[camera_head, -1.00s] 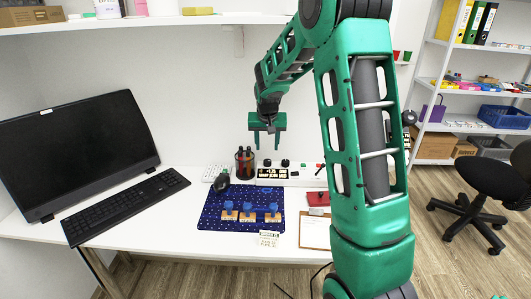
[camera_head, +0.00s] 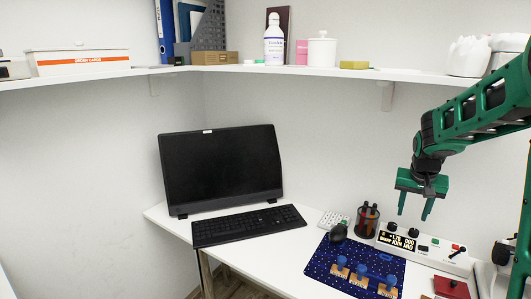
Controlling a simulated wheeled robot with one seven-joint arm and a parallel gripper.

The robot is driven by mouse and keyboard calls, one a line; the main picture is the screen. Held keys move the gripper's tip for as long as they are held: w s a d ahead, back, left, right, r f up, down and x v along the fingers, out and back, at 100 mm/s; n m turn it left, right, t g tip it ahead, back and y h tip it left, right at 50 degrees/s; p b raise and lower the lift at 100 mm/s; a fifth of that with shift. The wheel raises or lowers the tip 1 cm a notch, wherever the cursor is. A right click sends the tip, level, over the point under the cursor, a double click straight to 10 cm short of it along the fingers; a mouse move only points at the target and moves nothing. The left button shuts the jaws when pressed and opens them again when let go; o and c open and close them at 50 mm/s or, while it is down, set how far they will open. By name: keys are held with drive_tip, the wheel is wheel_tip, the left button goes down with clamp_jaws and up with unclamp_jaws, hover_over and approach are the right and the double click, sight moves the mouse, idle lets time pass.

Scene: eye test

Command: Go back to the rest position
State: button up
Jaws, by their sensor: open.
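My gripper (camera_head: 414,203) is at the right of the head view. Its two green fingers point down and stand apart, with nothing between them. It hangs in the air above the right part of the white desk (camera_head: 258,254), over the area of a white device (camera_head: 425,246) with a lit display and knobs, and does not appear to touch it. My green arm reaches in from the right edge. No task object other than my gripper is named.
A dark blue mat (camera_head: 325,264) holds several blue-topped orange pieces. A wall shelf (camera_head: 270,69) with bottles and boxes runs above. The air left of my gripper is clear.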

drive_tip(key=s+a+r+g+y, duration=0.1)
drive_tip(key=s+a, duration=0.2)
drive_tip(key=s, duration=1.5)
drive_tip(key=s+a+g+y, duration=0.1)
drive_tip(key=s+a, duration=0.3)
drive_tip(key=s, duration=1.4)
drive_tip(key=shift+s+r+g+y, duration=0.3)
drive_tip(key=shift+r+g, duration=0.1)
drive_tip(key=shift+g, duration=0.1)
drive_tip(key=shift+w+f, duration=0.25)
drive_tip(key=shift+w, duration=0.35)
